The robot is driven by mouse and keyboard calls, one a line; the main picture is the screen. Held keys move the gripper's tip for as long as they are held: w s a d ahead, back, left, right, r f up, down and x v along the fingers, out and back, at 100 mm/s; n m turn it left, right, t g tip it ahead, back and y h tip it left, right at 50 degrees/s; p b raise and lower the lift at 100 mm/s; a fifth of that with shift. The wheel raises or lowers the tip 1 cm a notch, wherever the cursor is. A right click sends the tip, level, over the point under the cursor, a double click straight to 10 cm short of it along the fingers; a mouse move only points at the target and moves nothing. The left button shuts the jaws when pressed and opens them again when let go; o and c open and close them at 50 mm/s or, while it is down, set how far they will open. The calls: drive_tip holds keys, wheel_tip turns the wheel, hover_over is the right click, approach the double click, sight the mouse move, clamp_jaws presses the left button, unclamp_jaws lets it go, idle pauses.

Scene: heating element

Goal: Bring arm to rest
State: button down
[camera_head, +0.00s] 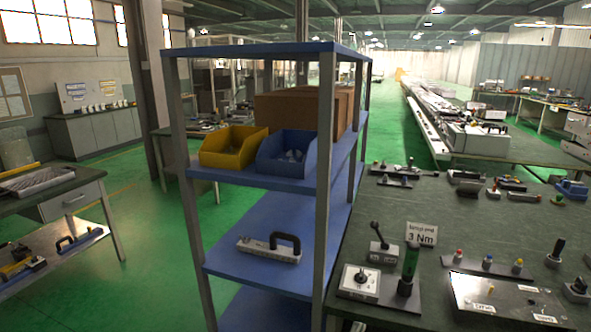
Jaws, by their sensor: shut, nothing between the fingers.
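My arm and my gripper do not show in the head camera view. The task names no other object.
A blue shelf rack (262,179) stands at the centre, holding yellow (228,150) and blue (283,158) bins, a brown box (300,108) and a grey black-handled block (268,246). A cluttered dark workbench (455,215) stands at right. Green floor (130,285) is open between rack and left table.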

drive_tip(key=s+d+f+n+y, duration=0.1)
drive_tip(key=s+f+n+y, duration=0.15)
drive_tip(key=s, duration=0.75)
drive_tip(key=s+d+f+n+t+y, duration=0.15)
drive_tip(key=s+n+y, duration=0.25)
drive_tip(key=s, duration=0.5)
drive_tip(key=s+d+f+n+y, duration=0.1)
drive_tip(key=s+f+n+y, duration=0.25)
drive_tip(key=s, duration=0.65)
drive_tip(key=s+r+n+g+y, duration=0.1)
drive_tip(key=s+r, duration=0.4)
drive_tip(key=s, duration=0.7)
drive_tip(key=s+r+n+g+y, duration=0.1)
drive_tip(key=s+r+n+g, duration=0.3)
drive_tip(key=s, duration=0.8)
drive_tip(key=shift+s+a+r+g, duration=0.25)
drive_tip(key=shift+a+r+g, duration=0.2)
drive_tip(key=shift+g, duration=0.1)
